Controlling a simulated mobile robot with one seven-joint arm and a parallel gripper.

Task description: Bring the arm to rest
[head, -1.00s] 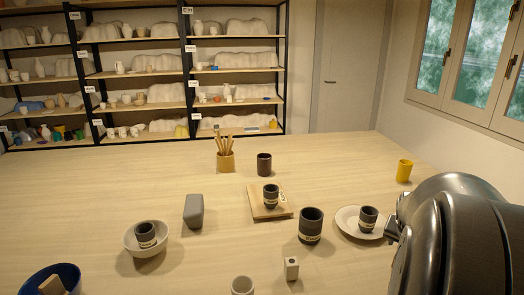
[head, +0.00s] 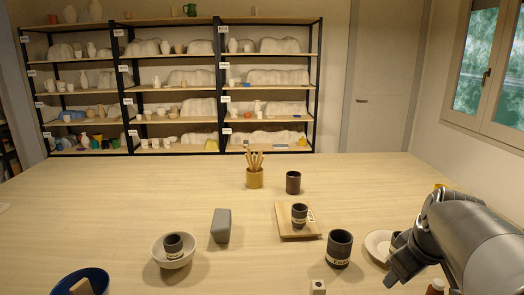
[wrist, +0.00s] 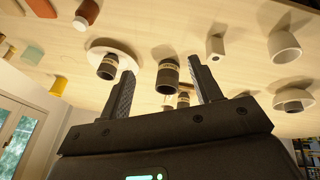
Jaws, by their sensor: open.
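My gripper (wrist: 160,68) is open and empty in the wrist view, its two dark fingers apart and pointing toward the table. A dark cup with a pale label (wrist: 168,77) shows beyond the gap between the fingers; nothing is clamped. In the head view my arm (head: 470,235) reaches in from the right over the table's right side. It partly covers a white plate (head: 377,243) and the dark cup on it.
On the table (head: 110,205) stand a labelled dark cup (head: 339,248), a wooden board (head: 284,225) bearing a cup, a grey block (head: 221,226), a white bowl (head: 160,258) holding a cup, and a blue bowl (head: 98,277). A brush pot (head: 255,179) stands farther back.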

